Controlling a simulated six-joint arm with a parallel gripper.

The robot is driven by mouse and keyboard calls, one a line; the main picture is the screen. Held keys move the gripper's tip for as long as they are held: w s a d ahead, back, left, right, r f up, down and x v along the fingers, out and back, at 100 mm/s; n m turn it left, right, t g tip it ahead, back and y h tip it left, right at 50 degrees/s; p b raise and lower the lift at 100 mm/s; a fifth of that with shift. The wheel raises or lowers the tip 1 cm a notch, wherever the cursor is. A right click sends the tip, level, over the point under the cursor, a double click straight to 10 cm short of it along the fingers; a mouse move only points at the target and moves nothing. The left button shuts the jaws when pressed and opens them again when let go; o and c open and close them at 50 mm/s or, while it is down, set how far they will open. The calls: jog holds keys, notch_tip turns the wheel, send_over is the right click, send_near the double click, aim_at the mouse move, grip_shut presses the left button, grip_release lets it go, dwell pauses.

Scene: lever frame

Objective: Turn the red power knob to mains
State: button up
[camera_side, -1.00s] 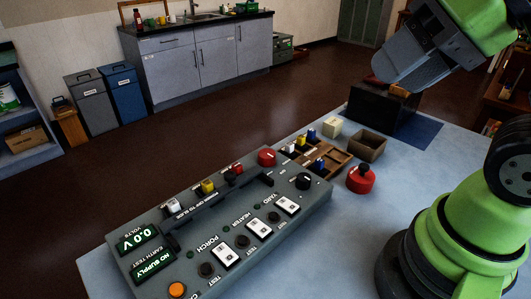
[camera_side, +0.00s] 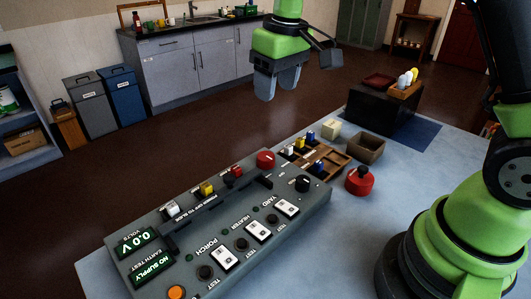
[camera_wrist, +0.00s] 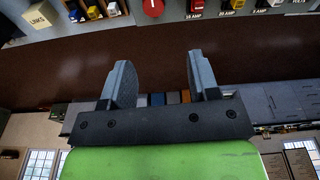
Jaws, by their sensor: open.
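The grey panel (camera_side: 140,262) lies on the blue-grey table, its displays reading 0.0 V and NO SUPPLY. The round red knob (camera_side: 266,159) sits near its far right corner; its setting label is not readable. In the wrist view the red knob (camera_wrist: 153,7) is at the top edge, partly cut off, with a white mark. My gripper (camera_side: 279,90) hangs high in the side view, pointing down and apart from the panel. In the wrist view its fingers (camera_wrist: 158,65) are spread with nothing between them.
Red, yellow and white fuses (camera_side: 207,188) line the panel's back edge. A black knob (camera_side: 302,184) and white switches (camera_side: 258,232) are on it. A wooden tray (camera_side: 337,158), brown box (camera_side: 366,149) and red button (camera_side: 360,181) stand to its right. A black box (camera_side: 380,112) is farther back.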

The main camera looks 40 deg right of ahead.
jog(key=n+g, duration=0.1)
jog(key=g, duration=0.1)
send_near(266, 156)
jog(key=shift+h, duration=0.3)
notch_tip(266, 156, down, 9)
jog(key=shift+f, duration=0.15)
jog(key=shift+n, duration=0.3)
jog(key=c, duration=0.6)
